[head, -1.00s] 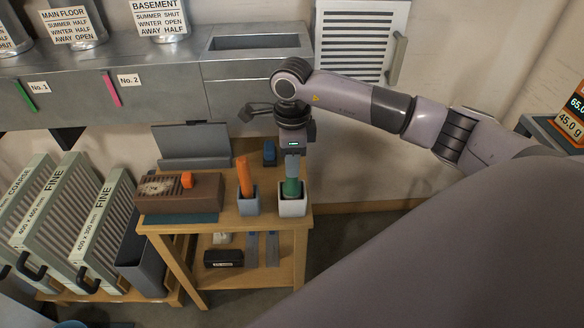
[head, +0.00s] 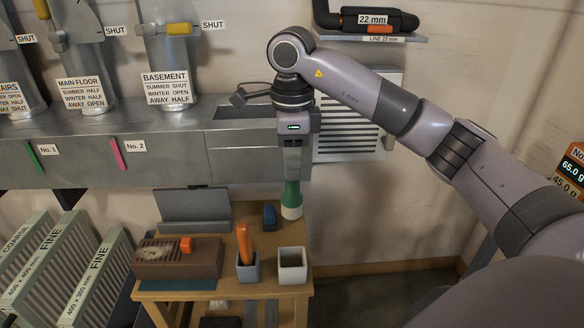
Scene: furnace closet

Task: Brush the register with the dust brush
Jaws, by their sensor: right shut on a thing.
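My right gripper (head: 292,172) points straight down and is shut on the green handle of the dust brush (head: 291,194). The brush hangs upright, its pale bristle end down, above and apart from the now empty white holder (head: 293,272). A brown box-like piece with slats, a label and an orange tab, which looks like the register (head: 207,262), lies on the left of the small wooden table, left of the brush. A white louvred grille (head: 352,143) is on the wall behind my arm, partly hidden by it. My left gripper is not in view.
A grey holder with an orange-handled tool (head: 244,244) stands between the brown piece and the white holder. Metal ducting (head: 170,155) runs above; filters (head: 95,270) stand at left.

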